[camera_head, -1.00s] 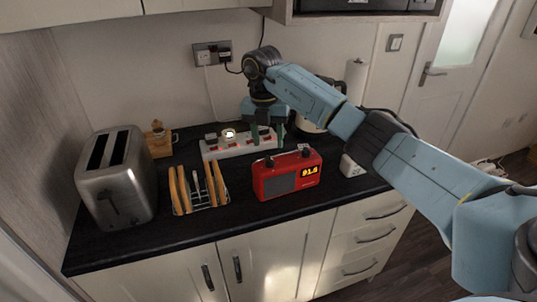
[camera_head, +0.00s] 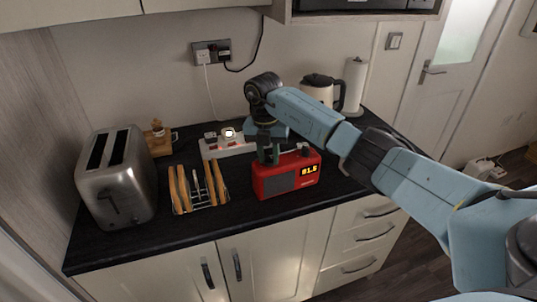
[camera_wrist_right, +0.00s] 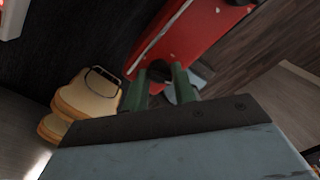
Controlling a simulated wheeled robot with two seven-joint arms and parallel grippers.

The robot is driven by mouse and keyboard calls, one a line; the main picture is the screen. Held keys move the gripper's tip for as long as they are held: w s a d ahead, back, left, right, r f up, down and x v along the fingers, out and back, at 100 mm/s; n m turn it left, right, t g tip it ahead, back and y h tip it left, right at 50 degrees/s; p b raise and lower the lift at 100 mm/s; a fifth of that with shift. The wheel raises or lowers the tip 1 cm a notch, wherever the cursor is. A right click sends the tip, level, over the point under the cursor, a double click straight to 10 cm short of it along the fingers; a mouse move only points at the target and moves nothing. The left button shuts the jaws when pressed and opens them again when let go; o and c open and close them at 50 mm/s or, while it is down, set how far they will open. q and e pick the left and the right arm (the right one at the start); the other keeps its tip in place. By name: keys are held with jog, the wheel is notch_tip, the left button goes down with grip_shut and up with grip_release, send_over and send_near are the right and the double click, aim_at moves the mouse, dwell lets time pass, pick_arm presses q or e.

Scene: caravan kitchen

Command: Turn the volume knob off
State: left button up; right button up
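The red radio (camera_head: 290,178) stands on the dark counter with its lit orange display facing front. A small knob (camera_head: 304,149) sits on its top right. My right gripper (camera_head: 268,158) points down at the top left end of the radio. In the right wrist view its green fingers (camera_wrist_right: 163,88) are apart, with a dark round knob (camera_wrist_right: 159,70) on the red radio (camera_wrist_right: 190,35) between or just beyond their tips. I cannot tell whether the fingers touch it. Which knob is for volume is not readable. My left gripper is not in view.
A toast rack (camera_head: 200,190) with toast stands left of the radio, and a steel toaster (camera_head: 117,178) farther left. A white power strip (camera_head: 228,146) lies behind the radio. A kettle (camera_head: 318,90) and paper roll (camera_head: 354,85) stand at the back right.

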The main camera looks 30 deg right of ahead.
jog(key=shift+c, duration=1)
